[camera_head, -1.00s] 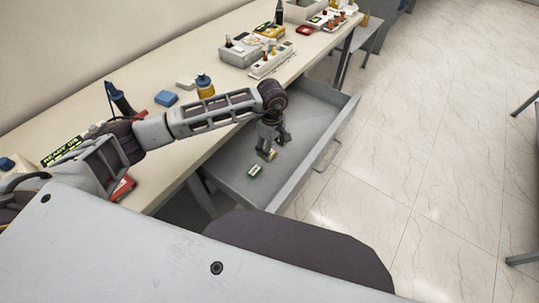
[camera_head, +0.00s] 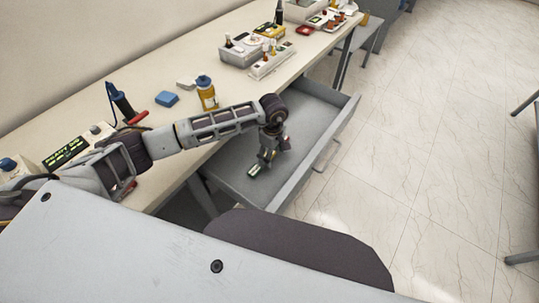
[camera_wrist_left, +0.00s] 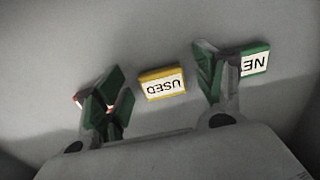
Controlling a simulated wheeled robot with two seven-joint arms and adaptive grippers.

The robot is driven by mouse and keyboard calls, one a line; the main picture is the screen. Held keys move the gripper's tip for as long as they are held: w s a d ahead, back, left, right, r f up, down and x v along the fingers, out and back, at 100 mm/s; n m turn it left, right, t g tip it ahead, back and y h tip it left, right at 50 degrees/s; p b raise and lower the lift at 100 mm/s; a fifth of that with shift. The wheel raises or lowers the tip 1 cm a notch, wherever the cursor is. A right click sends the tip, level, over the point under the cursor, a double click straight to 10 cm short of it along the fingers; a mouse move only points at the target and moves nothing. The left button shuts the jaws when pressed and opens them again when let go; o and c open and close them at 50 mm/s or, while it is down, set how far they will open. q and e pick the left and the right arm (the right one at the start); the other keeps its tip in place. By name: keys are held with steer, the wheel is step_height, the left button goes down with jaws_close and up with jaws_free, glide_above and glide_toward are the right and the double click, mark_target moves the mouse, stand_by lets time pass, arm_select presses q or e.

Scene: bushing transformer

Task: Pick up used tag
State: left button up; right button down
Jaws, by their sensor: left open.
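The used tag (camera_wrist_left: 162,84) is a small yellow-edged block with a white face marked USED, lying on the grey drawer floor. In the left wrist view it sits between the two spread fingers of my left gripper (camera_head: 273,157), with a gap on each side. The gripper is open, points down into the drawer and holds nothing. In the head view the gripper hides the used tag. My right gripper is not in view.
A green tag marked NE (camera_wrist_left: 256,63), its rest hidden, lies beside the right finger. A red-and-white item peeks out behind the left finger. The open drawer (camera_head: 318,146) has raised walls. A yellow bottle (camera_head: 207,95) stands on the bench.

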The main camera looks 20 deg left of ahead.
arm_select(q)
steer(key=c, duration=0.9)
steer(key=shift+o, duration=0.2)
steer(key=shift+r, duration=0.2)
step_height(320, 180, up, 10)
steer(key=shift+f+b, duration=0.15)
steer(key=shift+b, duration=0.15)
